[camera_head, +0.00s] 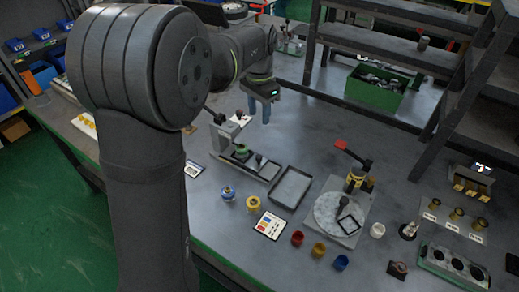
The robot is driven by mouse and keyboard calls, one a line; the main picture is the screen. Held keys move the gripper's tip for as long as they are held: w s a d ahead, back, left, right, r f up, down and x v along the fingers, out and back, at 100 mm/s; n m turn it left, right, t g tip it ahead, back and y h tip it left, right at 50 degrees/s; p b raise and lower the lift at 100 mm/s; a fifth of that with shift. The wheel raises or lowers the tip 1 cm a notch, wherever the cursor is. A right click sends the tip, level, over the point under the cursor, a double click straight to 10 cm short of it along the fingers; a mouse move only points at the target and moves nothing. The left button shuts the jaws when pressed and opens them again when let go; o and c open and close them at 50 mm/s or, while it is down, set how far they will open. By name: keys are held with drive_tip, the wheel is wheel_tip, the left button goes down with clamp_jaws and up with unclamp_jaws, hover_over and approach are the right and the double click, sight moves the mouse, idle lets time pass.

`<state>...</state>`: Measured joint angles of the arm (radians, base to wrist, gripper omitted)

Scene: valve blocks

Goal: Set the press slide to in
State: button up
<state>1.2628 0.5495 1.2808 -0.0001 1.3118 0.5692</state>
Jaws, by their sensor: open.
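The press (231,132) stands on the grey bench near the middle of the view, with a pale frame and a dark-knobbed lever (216,117) reaching up to the left. The press slide (262,168) seems to be the low part at its base, with a small dark knob (258,159) towards the right. A green part shows under the press head. How far in or out the slide sits is too small to tell. My gripper (258,108) is open and empty, fingers pointing down. In the picture it is above and right of the press, apparently not touching it.
An empty dark tray (275,200) lies right of the press. Blue and yellow knobbed parts (228,193) and a colour card (269,225) lie in front. A red-handled clamp (355,175) stands by a round plate (325,213). A green bin (374,96) and dark shelving are behind.

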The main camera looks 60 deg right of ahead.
sight(259, 157)
wheel_tip(259, 157, down, 17)
drive_tip(key=m, duration=1.9)
drive_tip(key=shift+s+a+f+m, duration=0.1)
drive_tip(key=shift+s+f+m, duration=0.1)
drive_tip(key=shift+m, duration=0.1)
drive_tip(key=shift+w, duration=0.1)
clamp_jaws()
